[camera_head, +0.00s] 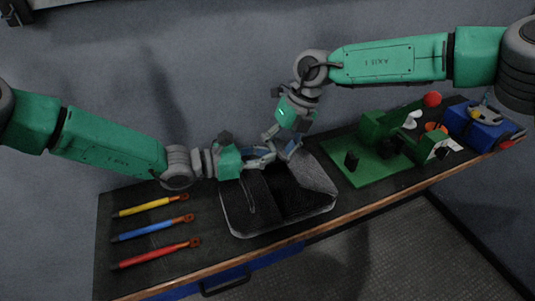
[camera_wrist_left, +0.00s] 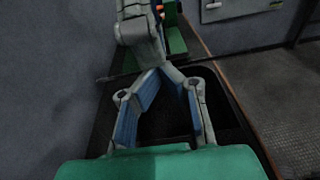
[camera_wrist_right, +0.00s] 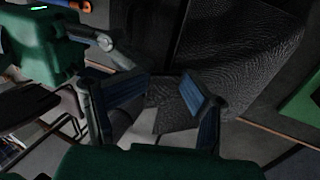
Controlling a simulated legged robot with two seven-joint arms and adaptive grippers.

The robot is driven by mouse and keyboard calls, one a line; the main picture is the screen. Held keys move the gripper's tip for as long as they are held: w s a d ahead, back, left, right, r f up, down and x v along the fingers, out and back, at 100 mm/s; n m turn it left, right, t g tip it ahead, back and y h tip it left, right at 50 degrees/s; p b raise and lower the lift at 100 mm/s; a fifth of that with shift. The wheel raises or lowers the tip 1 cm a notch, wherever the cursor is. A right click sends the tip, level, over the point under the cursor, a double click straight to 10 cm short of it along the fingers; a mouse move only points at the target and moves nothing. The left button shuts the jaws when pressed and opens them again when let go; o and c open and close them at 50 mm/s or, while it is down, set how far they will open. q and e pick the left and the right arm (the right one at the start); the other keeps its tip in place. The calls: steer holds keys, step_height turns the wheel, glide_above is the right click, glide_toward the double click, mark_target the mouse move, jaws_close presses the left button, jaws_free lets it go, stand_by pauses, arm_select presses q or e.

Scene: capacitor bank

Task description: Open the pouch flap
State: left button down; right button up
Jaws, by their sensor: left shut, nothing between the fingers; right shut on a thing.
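The pouch (camera_head: 318,178), dark with a grey textured border, lies on the bench between my arms. It shows a black recess and a dark strap-like band (camera_head: 262,196) on its left part. My left gripper (camera_head: 266,156) is over its back left edge; in the left wrist view its fingers (camera_wrist_left: 163,73) meet at the tips, empty, above a dark area. My right gripper (camera_head: 281,144) is at the pouch's back edge. In the right wrist view its fingers (camera_wrist_right: 165,88) are at a grey textured part of the pouch (camera_wrist_right: 172,116), apparently the flap. The exact grip is hidden.
Yellow (camera_head: 150,206), blue (camera_head: 150,230) and red (camera_head: 150,255) handled tools lie left of the pouch. A green fixture (camera_head: 370,172) with a red knob and a blue box (camera_head: 475,128) stand to the right. The bench's wooden front edge (camera_head: 400,197) runs close below the pouch.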

arm_select(q)
steer(key=shift+w+r, duration=0.2)
steer(key=shift+r, duration=0.1)
arm_select(e)
steer(key=shift+s+f, duration=0.1)
steer(key=shift+s, duration=0.05)
